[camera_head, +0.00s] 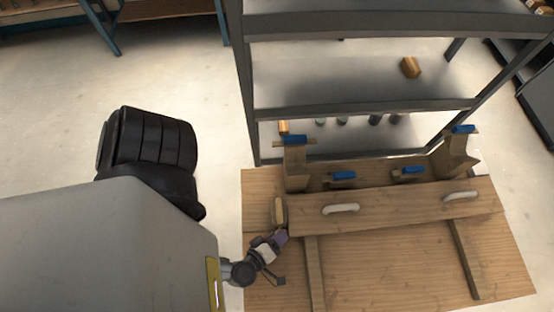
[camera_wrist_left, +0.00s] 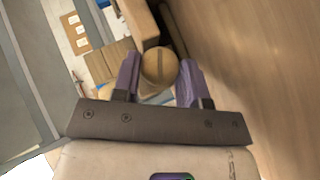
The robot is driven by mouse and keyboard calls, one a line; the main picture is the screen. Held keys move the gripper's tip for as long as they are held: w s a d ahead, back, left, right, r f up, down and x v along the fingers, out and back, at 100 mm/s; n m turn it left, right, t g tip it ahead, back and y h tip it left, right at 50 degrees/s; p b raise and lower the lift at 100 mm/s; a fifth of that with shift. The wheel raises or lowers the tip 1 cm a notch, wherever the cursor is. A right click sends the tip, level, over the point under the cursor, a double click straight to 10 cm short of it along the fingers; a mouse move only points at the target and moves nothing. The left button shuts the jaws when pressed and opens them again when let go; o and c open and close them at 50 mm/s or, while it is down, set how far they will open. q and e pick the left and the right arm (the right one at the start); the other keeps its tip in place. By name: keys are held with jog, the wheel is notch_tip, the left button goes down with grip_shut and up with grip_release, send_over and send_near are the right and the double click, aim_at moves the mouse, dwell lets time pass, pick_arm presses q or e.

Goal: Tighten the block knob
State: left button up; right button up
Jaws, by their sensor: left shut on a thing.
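The block knob (camera_wrist_left: 158,67) is a round wooden disc with a groove across it, seen in the left wrist view. The purple fingers of my left gripper (camera_wrist_left: 158,80) lie on either side of it and are shut on it. In the head view, my left gripper (camera_head: 283,236) is at the left end of a long wooden block (camera_head: 390,207) on the workbench. A light oblong wooden piece (camera_head: 279,211) at that end appears to be the knob seen edge-on. The exact finger contact is too small to tell there. My right gripper is not in view.
The block carries two pale handles (camera_head: 341,209) (camera_head: 461,196). Several blue-topped parts (camera_head: 343,176) stand behind it on the workbench (camera_head: 390,265). A grey metal shelf (camera_head: 360,105) rises behind the bench. The bench's front middle is mostly clear between two wooden strips.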

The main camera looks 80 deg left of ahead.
pick_arm(q)
jog(key=o, duration=0.6)
jog(key=v, duration=1.4)
jog(key=shift+o, duration=0.2)
jog(key=shift+w, duration=0.1)
